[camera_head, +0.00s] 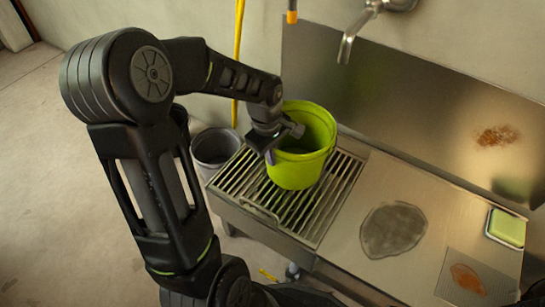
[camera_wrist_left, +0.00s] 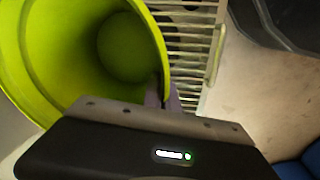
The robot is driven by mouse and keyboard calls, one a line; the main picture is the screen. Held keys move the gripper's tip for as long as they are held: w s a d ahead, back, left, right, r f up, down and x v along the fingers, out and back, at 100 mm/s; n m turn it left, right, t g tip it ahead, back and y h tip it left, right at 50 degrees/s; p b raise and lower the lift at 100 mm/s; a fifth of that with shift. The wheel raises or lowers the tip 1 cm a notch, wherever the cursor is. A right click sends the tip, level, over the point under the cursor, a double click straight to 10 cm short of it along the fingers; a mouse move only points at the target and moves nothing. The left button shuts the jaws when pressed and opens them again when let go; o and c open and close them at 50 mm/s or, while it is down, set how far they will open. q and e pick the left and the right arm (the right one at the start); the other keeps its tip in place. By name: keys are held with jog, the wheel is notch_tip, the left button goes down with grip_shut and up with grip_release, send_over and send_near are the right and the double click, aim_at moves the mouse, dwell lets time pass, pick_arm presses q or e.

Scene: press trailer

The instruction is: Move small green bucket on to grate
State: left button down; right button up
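The small green bucket (camera_head: 298,165) is upright over the metal grate (camera_head: 325,208) at the left end of the steel counter. Its base looks to be on the bars, though a small gap cannot be ruled out. My left gripper (camera_head: 270,150) is at the bucket's left rim. In the left wrist view the bucket (camera_wrist_left: 40,60) opens toward the camera, and the gripper's fingers (camera_wrist_left: 165,97) are close together with the rim between them. The grate (camera_wrist_left: 190,50) shows beside the bucket there. My right gripper is not in view.
A grey bucket (camera_head: 212,147) stands on the floor left of the grate. A tap (camera_head: 352,35) hangs over the counter's back. A green sponge in a dish (camera_head: 507,227) is at the far right. A yellow hose (camera_head: 238,60) runs down the wall. The counter (camera_head: 375,180) has bare room right of the grate.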

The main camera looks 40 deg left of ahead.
pick_arm(q)
jog(key=shift+f, duration=0.15)
jog(key=c, duration=1.7)
grip_release()
jog(key=shift+r, duration=0.2)
jog(key=shift+s+r+p, duration=0.25)
jog(key=shift+r+p, duration=0.5)
jog(key=shift+r, duration=1.25)
jog(key=shift+s+r+p, duration=0.25)
jog(key=shift+r+p, duration=0.5)
jog(key=shift+r, duration=1.25)
jog(key=shift+s+r+p, duration=0.25)
jog(key=shift+r+p, duration=0.5)
jog(key=shift+r, duration=1.25)
